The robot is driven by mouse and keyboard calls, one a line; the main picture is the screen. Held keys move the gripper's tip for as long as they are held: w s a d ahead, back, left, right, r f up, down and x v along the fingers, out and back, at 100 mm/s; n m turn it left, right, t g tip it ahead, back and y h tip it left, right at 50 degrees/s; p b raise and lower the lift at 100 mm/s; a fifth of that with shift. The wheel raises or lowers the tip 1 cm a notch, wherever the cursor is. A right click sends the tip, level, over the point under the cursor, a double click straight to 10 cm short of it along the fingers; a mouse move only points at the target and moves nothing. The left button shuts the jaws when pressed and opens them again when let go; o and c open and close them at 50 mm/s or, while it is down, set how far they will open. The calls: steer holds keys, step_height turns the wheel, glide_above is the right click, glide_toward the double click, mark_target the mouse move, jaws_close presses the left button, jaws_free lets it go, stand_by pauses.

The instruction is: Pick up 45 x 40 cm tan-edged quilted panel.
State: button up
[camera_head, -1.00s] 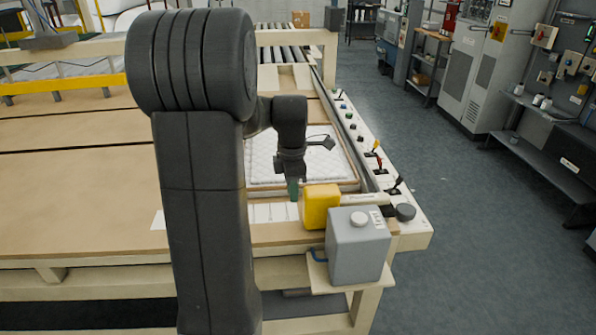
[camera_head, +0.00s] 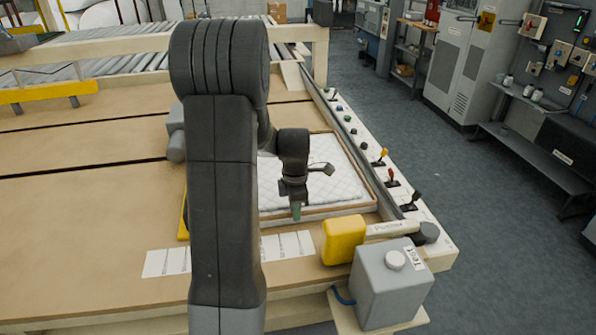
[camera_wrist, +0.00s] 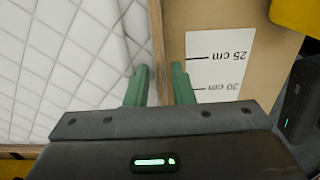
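The white quilted panel (camera_head: 335,170) with a tan edge lies flat on the wooden table, partly hidden behind my arm. In the wrist view the quilted surface (camera_wrist: 60,60) fills the left side, and its tan edge (camera_wrist: 156,40) runs down toward my gripper. My gripper (camera_wrist: 160,85) is open, its two green fingers apart, with the tan edge lined up between them. I cannot tell whether the fingers are around the edge or above it. In the head view my gripper (camera_head: 296,212) is at the panel's near edge.
A white measuring strip (camera_wrist: 220,65) lies beside the edge. A control rail (camera_head: 370,150) with levers runs along the right. The table's left (camera_head: 90,220) is largely clear.

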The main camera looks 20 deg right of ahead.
jaws_close()
steer(key=shift+r, duration=0.1)
step_height(320, 180, up, 28)
stand_by(0.4)
steer(key=shift+c, duration=1.6)
jaws_free()
jaws_close()
